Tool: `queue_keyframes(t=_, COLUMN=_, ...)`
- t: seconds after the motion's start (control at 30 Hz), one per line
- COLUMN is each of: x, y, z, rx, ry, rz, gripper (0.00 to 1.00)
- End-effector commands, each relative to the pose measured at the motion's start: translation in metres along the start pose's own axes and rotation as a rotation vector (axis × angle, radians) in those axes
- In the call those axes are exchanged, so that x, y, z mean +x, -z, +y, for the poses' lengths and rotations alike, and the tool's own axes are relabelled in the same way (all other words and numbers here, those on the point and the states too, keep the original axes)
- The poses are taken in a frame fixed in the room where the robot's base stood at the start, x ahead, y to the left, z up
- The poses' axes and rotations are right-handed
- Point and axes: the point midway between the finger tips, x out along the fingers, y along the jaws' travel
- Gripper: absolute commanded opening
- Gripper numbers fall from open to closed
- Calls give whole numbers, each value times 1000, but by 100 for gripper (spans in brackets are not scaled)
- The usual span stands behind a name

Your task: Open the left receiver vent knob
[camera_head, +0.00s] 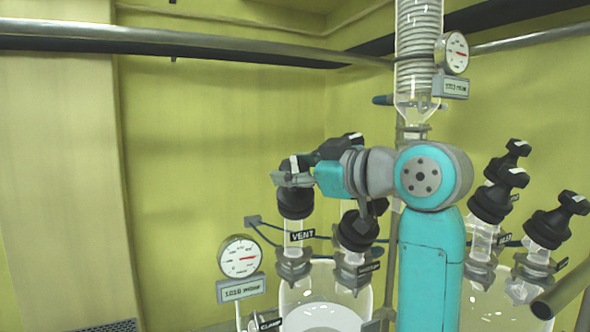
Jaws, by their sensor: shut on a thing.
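The left receiver vent knob (295,204) is a black cap on a clear glass neck, above a label reading VENT (303,236). My gripper (291,179) reaches in from the right and is shut on the top of this knob. The fingers and wrist cover much of the knob's handle, so its turn angle cannot be told. The glass receiver (290,297) is below it, at the bottom edge of the view.
Another black knob (358,232) stands just right of the vent, partly behind my arm. A gauge (240,257) is at lower left. Several black knobs (490,202) stand at right. A coiled glass condenser (419,40) rises above my arm. The left side is open before the wall.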

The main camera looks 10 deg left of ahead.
Motion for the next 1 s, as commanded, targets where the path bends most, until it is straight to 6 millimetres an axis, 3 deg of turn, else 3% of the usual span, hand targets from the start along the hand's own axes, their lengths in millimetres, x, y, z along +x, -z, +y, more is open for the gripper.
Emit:
queue_keyframes(t=0.4, x=0, y=0, z=0, rx=-2, ry=5, rz=0, gripper=16)
queue_keyframes(t=0.43, x=0, y=0, z=0, rx=-2, ry=5, rz=0, gripper=55)
queue_keyframes(t=0.5, x=0, y=0, z=0, rx=-2, ry=5, rz=0, gripper=73)
queue_keyframes(t=0.53, x=0, y=0, z=0, rx=-2, ry=5, rz=0, gripper=76)
queue_keyframes(t=0.87, x=-1, y=0, z=0, rx=-2, ry=5, rz=0, gripper=76)
queue_keyframes(t=1.0, x=-13, y=0, z=1, rx=-3, ry=4, rz=0, gripper=76)
